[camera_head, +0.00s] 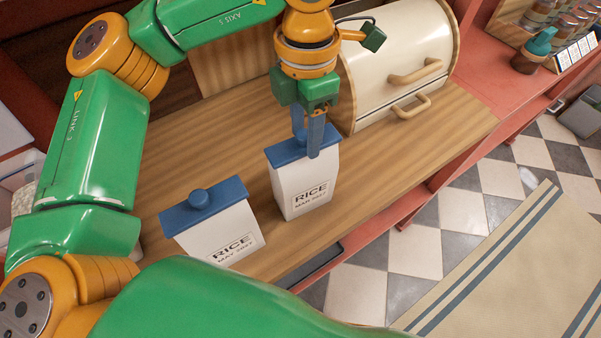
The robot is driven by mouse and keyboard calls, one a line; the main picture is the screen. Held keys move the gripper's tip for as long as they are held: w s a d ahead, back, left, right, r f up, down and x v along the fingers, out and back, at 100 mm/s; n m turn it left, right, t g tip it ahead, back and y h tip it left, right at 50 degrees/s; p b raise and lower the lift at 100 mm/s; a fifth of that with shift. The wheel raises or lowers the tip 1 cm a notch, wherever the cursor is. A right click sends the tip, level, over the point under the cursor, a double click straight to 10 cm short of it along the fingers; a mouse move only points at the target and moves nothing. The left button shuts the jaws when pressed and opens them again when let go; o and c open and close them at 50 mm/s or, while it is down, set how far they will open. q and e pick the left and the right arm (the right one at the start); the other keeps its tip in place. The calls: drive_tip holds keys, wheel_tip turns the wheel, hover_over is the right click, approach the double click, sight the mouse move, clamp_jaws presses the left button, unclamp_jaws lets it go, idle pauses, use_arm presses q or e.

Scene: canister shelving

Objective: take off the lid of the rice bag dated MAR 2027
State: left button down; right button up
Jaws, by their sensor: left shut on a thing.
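The rice bag dated MAR 2027 (303,192) is white with a printed RICE label and stands upright on the wooden counter. Its blue lid (283,153) sits on its top. My left gripper (308,145) comes down from above with its fingers at this lid, shut on it; the fingers hide the lid's knob. A second rice bag, dated MAY 2027 (222,238), stands to the left and nearer, with a blue knobbed lid (205,201) on it. My right gripper is not in view.
A cream bread box (400,65) with wooden handles stands behind and right of the bags. A teal-topped brown jar (533,52) and a spice rack (555,25) are at the far right. The wooden counter (440,130) is clear right of the MAR bag.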

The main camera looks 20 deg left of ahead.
sight(305, 133)
use_arm(q)
drive_tip(key=shift+w+r+p, duration=0.1)
drive_tip(key=shift+r+p, duration=0.65)
drive_tip(key=shift+r, duration=0.1)
drive_tip(key=shift+r+p, duration=1.35)
drive_tip(key=shift+r, duration=0.4)
drive_tip(key=shift+f, duration=0.1)
drive_tip(key=shift+f, duration=0.1)
